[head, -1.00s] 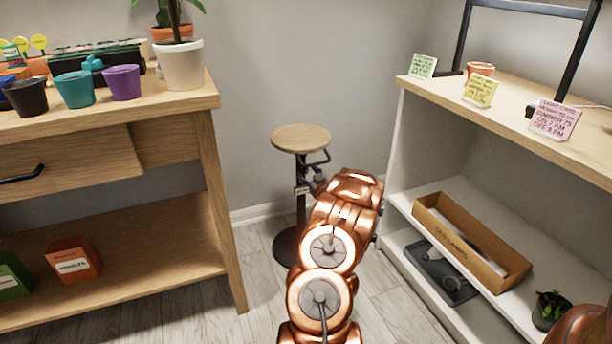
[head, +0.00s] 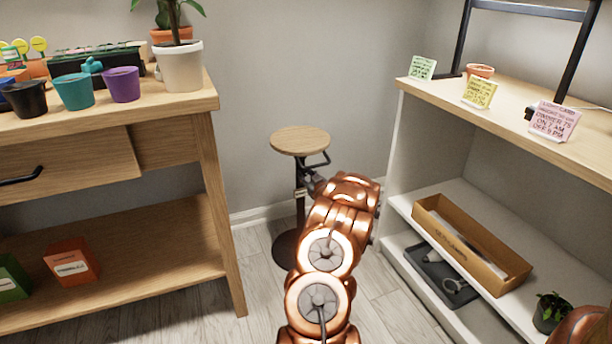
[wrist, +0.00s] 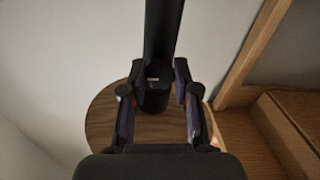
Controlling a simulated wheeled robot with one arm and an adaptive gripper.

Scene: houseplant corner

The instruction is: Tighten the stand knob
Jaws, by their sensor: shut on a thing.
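The stand has a round wooden top (head: 300,141), a dark post (head: 300,212) and a dark round base (head: 286,250). In the head view my gripper (head: 316,184) reaches the post just below the top, and my copper arm partly hides it. In the wrist view the fingers of my gripper (wrist: 153,85) lie on both sides of a dark round knob (wrist: 154,99) in front of the post (wrist: 163,35), shut on it. The wooden disc of the stand (wrist: 102,120) shows behind. The knob is too dark to tell its turn or how tight it sits.
A wooden bench (head: 215,100) with pots stands at left, close to the stand. A white-sided shelf (head: 400,150) with note cards, a cardboard box (head: 470,240) and a grey tray (head: 432,272) stands at right. The wall is close behind; some floor is free between.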

